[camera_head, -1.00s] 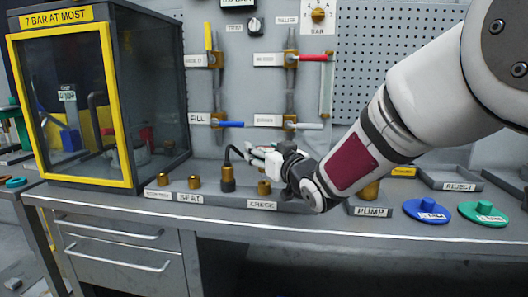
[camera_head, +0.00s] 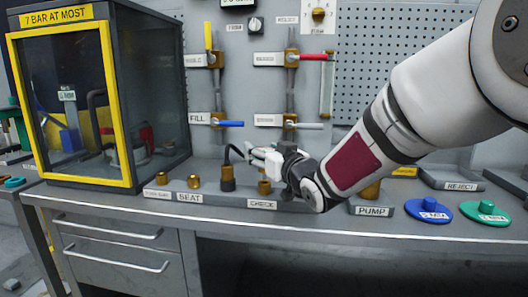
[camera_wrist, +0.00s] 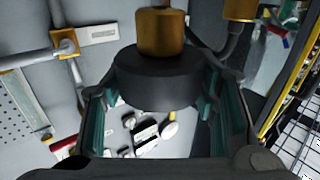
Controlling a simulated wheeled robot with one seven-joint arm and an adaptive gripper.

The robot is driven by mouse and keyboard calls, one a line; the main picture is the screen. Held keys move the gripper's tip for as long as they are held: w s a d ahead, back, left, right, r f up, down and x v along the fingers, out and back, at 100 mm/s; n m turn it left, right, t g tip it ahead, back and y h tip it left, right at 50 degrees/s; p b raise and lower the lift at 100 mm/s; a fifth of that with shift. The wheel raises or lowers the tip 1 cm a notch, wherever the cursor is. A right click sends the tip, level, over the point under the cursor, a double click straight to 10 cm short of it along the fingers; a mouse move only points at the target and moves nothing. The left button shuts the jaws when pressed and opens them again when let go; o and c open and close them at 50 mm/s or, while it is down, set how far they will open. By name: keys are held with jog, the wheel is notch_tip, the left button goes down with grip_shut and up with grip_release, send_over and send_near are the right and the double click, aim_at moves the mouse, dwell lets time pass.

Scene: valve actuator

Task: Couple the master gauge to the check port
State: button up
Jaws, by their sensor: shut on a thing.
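In the wrist view my gripper (camera_wrist: 156,100) is shut on a dark round body, which I take for the master gauge (camera_wrist: 155,78). A brass piece (camera_wrist: 160,35) meets its far end; I cannot tell whether it belongs to the gauge or to the port. In the head view my gripper (camera_head: 268,157) is low over the bench, just above and behind the short brass check port (camera_head: 264,187) with its CHECK label (camera_head: 262,204). The gauge is not clearly visible there, and any coupling contact cannot be made out.
A taller brass fitting with a black hose (camera_head: 228,178) stands close left of the check port. More brass ports (camera_head: 195,182) lie further left, beside the yellow-framed cabinet (camera_head: 122,110). Valves with coloured levers (camera_head: 230,124) are on the wall behind. Blue (camera_head: 428,210) and green (camera_head: 484,212) discs lie right.

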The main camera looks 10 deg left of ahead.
jog(key=shift+f+b, duration=1.4)
jog(key=shift+b, duration=0.15)
jog(key=o, duration=1.5)
jog(key=shift+s+d, duration=0.1)
jog(key=v, duration=1.1)
jog(key=shift+s+d, duration=0.25)
jog(key=shift+s, duration=0.05)
